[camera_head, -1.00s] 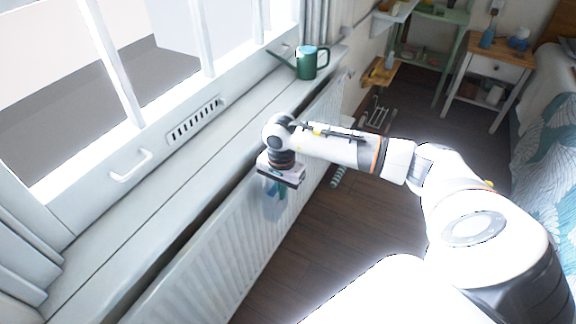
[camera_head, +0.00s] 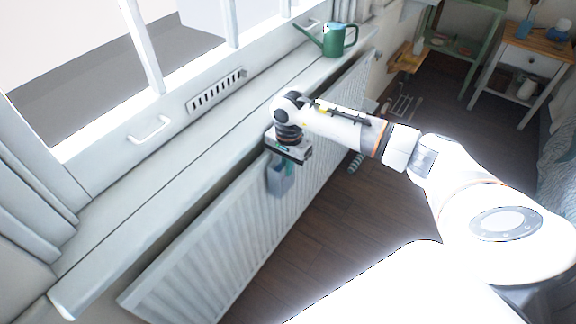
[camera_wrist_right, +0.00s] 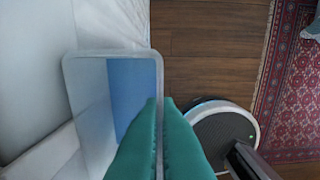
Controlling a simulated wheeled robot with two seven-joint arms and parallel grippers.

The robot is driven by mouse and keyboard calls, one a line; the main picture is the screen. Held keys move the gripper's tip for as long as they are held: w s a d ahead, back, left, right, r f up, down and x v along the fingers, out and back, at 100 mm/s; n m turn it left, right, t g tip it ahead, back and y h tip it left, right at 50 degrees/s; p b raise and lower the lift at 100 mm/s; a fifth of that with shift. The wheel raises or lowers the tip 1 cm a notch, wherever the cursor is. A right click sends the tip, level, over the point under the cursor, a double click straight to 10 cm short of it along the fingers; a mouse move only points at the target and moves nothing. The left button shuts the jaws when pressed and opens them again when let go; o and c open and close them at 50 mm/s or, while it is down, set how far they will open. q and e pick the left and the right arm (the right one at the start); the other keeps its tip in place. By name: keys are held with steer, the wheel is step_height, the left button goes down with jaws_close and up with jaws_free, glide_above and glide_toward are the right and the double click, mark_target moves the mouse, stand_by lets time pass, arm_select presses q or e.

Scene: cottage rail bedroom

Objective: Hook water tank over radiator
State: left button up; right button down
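The water tank (camera_head: 280,182) is a small grey, see-through box on the room side of the white radiator (camera_head: 215,240), near its top edge. In the right wrist view the tank (camera_wrist_right: 88,100) is seen from above as a rounded rectangle with blue inside. The teal fingers of my right gripper (camera_wrist_right: 160,115) are closed about its right wall. In the head view my right gripper (camera_head: 284,163) is above the tank and largely hidden by the wrist. I cannot tell whether the tank touches the radiator or hangs on it. My left gripper is out of view.
A windowsill (camera_head: 160,180) runs behind the radiator, with a green watering can (camera_head: 338,42) at its far end. A dark round device (camera_wrist_right: 225,132) lies on the wood floor beside a red rug (camera_wrist_right: 292,95). A nightstand (camera_head: 528,62) stands at the far right.

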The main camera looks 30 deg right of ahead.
steer(key=c, duration=1.6)
jaws_free()
steer(key=shift+r, duration=0.1)
steer(key=r, duration=1.1)
steer(key=shift+w+d+r+b, duration=0.1)
steer(key=shift+d+r+b, duration=0.1)
steer(key=shift+r+b, duration=0.2)
